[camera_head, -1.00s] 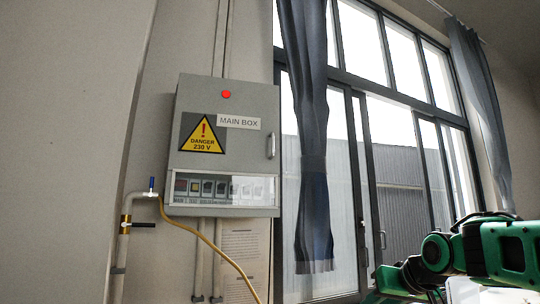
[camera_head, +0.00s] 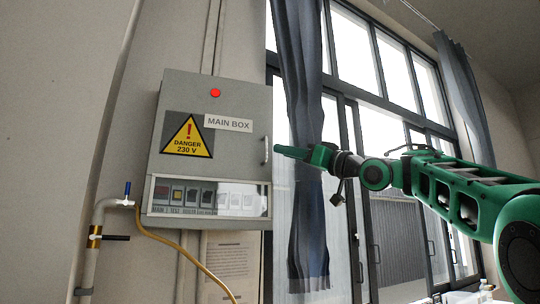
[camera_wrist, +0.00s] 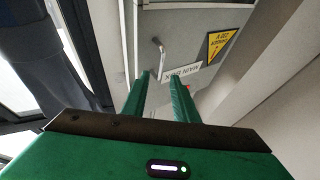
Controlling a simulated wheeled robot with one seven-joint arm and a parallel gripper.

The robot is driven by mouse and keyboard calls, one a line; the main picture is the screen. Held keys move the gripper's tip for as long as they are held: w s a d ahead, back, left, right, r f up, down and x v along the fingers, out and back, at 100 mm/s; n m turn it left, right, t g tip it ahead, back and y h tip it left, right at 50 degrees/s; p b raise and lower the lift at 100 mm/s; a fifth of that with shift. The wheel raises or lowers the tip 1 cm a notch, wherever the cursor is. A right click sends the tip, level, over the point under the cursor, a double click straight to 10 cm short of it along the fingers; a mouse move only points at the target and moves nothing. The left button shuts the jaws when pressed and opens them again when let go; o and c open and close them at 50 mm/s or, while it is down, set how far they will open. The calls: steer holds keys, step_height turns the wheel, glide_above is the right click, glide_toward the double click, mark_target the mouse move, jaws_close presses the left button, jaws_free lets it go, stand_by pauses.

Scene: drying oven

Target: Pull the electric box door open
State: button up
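The electric box (camera_head: 183,130) is a grey wall cabinet with a shut door, a red lamp, a yellow danger sign and a MAIN BOX label. Its door handle (camera_head: 266,150) is a small upright bar at the door's right edge. My gripper (camera_head: 278,150) reaches in from the right, its tip very near the handle in the head view. In the wrist view, my gripper (camera_wrist: 160,77) has two green fingers apart with nothing between them. The handle (camera_wrist: 159,46) shows just beyond the fingertips; whether they touch it I cannot tell.
A blue curtain (camera_head: 308,215) and large windows (camera_head: 355,50) stand to the right, behind my arm.

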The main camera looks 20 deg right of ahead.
steer(key=x, duration=0.6)
jaws_close()
stand_by(1.4)
